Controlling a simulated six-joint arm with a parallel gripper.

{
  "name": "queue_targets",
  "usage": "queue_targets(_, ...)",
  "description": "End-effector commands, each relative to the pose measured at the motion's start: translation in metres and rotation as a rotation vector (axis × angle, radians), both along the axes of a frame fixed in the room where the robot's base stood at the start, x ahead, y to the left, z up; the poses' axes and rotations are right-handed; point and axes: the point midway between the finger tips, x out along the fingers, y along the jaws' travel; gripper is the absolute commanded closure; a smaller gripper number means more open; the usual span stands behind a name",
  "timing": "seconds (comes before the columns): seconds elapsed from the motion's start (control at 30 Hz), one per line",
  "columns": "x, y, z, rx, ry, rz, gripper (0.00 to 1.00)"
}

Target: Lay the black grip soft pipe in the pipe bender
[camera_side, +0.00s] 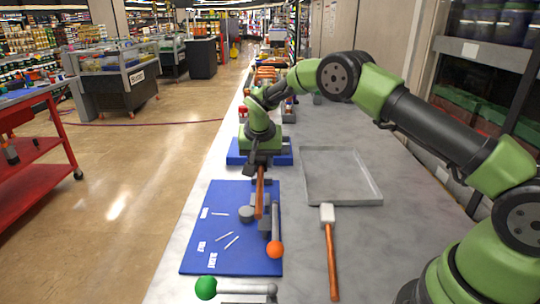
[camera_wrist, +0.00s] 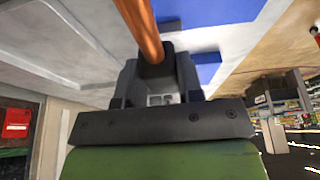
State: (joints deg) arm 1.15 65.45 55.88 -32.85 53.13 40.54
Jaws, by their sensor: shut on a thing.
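My gripper (camera_side: 261,159) is shut on the soft pipe (camera_side: 260,190), a copper-coloured rod, above the far end of the blue mat. In the wrist view the pipe (camera_wrist: 141,28) runs out from its black grip (camera_wrist: 155,62), which sits between the jaws (camera_wrist: 158,80). In the side view the pipe's near end overlaps the pipe bender (camera_side: 247,214), grey metal parts on the mat with a lever ending in an orange ball (camera_side: 274,249). I cannot tell whether the pipe touches the bender or hangs above it. The jaws partly hide the grip.
The blue mat (camera_side: 200,250) carries several small pale pieces. A grey tray (camera_side: 341,198) and a mallet (camera_side: 330,250) lie to the right. A green-ball lever (camera_side: 206,287) is at the front. Another blue base stands behind my gripper. The counter between mat and mallet is clear.

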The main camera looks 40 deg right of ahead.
Motion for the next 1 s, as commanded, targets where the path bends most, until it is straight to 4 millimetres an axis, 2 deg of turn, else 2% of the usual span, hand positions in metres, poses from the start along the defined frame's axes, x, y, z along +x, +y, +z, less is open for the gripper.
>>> queue_targets(0.57,0.002,0.000,-0.004,-0.003,-0.002,-0.018,0.96)
queue_targets(1.0,0.002,0.000,-0.030,-0.003,0.000,-0.018,0.96)
